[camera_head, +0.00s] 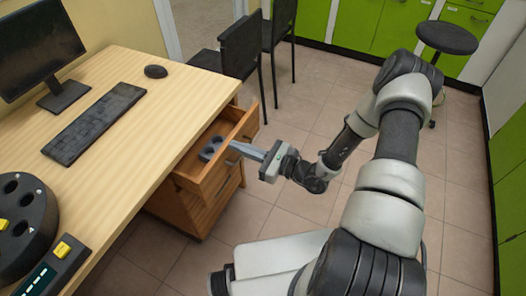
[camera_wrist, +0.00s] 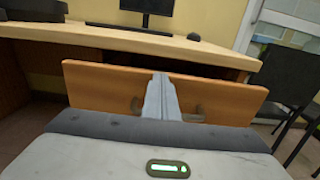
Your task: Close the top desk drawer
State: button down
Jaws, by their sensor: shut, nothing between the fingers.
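The top desk drawer (camera_head: 192,186) stands pulled out from under the light wooden desk top, and a dark object (camera_head: 211,148) lies inside it. Its front panel (camera_wrist: 95,88) fills the middle of the wrist view, with curved handles showing low on it. My gripper (camera_head: 240,148) is shut and empty, with its fingers pointing at the drawer front. In the wrist view the shut fingers (camera_wrist: 160,84) overlap the middle of the panel and reach about its top edge. I cannot tell whether they touch it. The fingers hide part of the panel's middle.
The desk top (camera_head: 145,130) carries a monitor (camera_head: 42,47), a keyboard (camera_head: 95,122), a mouse (camera_head: 155,71) and a black round holder (camera_head: 25,228). Black chairs (camera_head: 241,50) stand behind the desk's far end. A stool (camera_head: 446,38) is at the back right. Tiled floor is open around the drawer.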

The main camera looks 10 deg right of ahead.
jog(key=x, duration=1.2)
jog(key=shift+r, duration=0.25)
